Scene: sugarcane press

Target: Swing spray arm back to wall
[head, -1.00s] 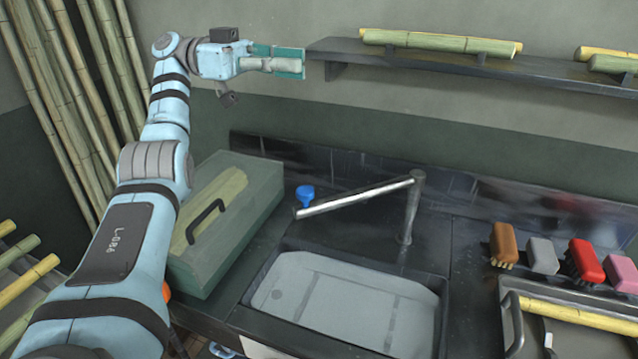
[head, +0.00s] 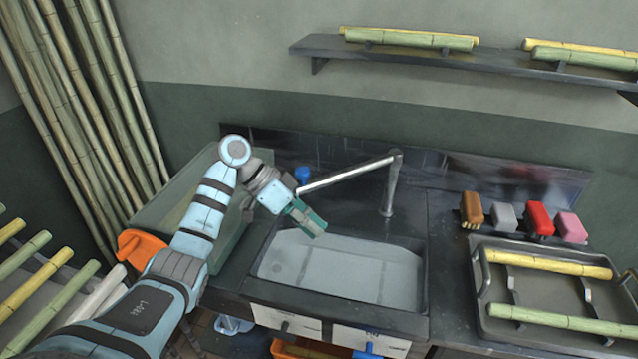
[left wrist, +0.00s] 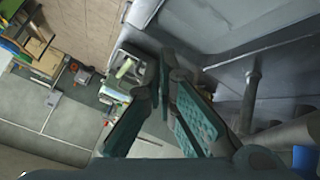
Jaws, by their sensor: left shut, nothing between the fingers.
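The spray arm (head: 348,174) is a shiny metal tube on an upright post (head: 390,187) behind the sink. In the head view it slants from the post top toward the left, its free end over the sink's back left. My left gripper (head: 311,222), with teal finger pads, is shut and empty. It is over the sink's left back part, just below and in front of the tube's free end; in the picture they appear apart. The left wrist view shows the teal fingers (left wrist: 168,100) close up. My right gripper is not in view.
The sink basin (head: 345,262) is below. A green box (head: 165,205) stands left of it, partly behind my arm. A blue piece (head: 302,174) is beside the tube's end. Several brushes (head: 537,218) and a tray (head: 545,340) are to the right. A shelf (head: 400,54) is above.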

